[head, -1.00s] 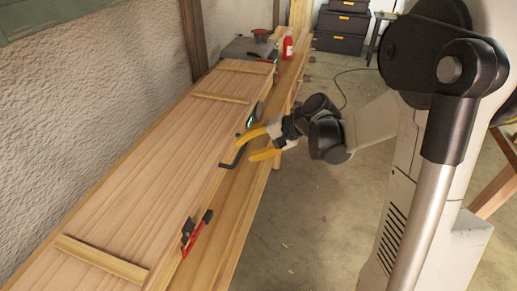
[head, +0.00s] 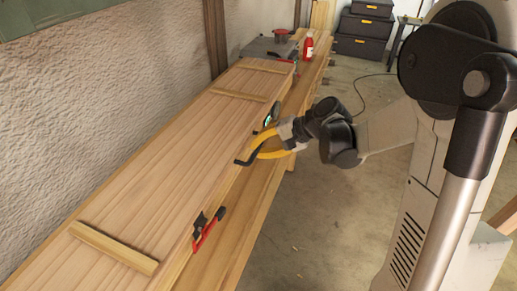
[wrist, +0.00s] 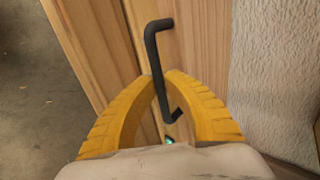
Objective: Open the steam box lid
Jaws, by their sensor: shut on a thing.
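The steam box lid (head: 175,165) is a long light-wood panel with cross battens, lying flat on the box along the wall in the head view. A black bent-bar handle (head: 243,161) stands at its front edge; it also shows in the wrist view (wrist: 153,45). My gripper (head: 252,151) reaches in from the right, its yellow fingers shut on the handle. In the wrist view my gripper (wrist: 173,76) has its fingertips together around the bar. A red and black clamp (head: 207,230) sits at the near front edge, and a dark clamp with a green spot (head: 268,121) farther along.
A wooden bench ledge (head: 240,215) runs along the front of the box. A red bottle (head: 308,46) and a grey case (head: 268,48) stand at the far end. Dark storage boxes (head: 363,33) are behind on the floor. The concrete floor (head: 320,220) beside the bench is clear.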

